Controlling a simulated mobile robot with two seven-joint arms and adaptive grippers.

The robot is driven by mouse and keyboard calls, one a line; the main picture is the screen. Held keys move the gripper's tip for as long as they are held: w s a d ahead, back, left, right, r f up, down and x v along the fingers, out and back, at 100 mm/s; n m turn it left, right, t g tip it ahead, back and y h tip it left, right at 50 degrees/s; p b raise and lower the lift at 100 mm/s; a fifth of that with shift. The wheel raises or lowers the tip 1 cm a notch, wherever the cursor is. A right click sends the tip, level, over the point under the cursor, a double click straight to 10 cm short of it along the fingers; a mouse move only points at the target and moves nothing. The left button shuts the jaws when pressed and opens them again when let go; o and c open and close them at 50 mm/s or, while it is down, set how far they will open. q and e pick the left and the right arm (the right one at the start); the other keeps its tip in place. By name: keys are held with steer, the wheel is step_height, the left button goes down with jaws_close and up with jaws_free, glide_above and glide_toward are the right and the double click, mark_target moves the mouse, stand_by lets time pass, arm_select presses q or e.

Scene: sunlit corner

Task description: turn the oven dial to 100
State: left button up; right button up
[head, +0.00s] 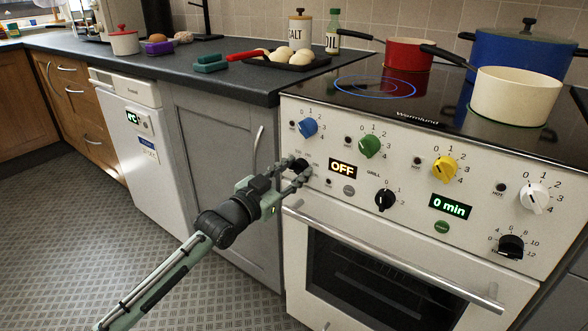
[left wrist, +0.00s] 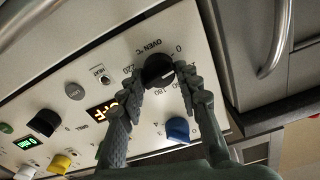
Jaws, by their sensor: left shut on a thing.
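The black oven dial (head: 301,165) is at the left end of the white control panel, partly hidden by my left gripper in the head view. In the left wrist view the dial (left wrist: 158,70) shows its round face, with "OVEN °C" and numbers around it, some covered by the fingers. My left gripper (head: 293,173) is shut on the dial, one finger on each side; its fingers also show in the left wrist view (left wrist: 158,80). The oven display (head: 343,169) reads OFF. I cannot clearly read the dial's setting. My right gripper is not in view.
Blue (head: 308,127), green (head: 369,146), yellow (head: 443,169) and white (head: 533,197) knobs line the panel above. A black grill knob (head: 385,200) is to the right. The oven door handle (head: 392,255) sticks out below. A grey cupboard (head: 222,165) with a handle is at the left.

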arm_select(q)
steer(key=shift+m, duration=0.9)
steer(key=shift+f+m+p, duration=0.1)
steer(key=shift+m+p, duration=0.8)
steer(key=shift+m, duration=1.4)
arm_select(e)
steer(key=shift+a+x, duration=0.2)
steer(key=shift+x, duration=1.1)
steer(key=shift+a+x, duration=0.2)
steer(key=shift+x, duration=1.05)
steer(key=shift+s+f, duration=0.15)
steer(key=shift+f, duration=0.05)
arm_select(q)
steer(key=o, duration=1.1)
steer(key=shift+s, duration=0.1)
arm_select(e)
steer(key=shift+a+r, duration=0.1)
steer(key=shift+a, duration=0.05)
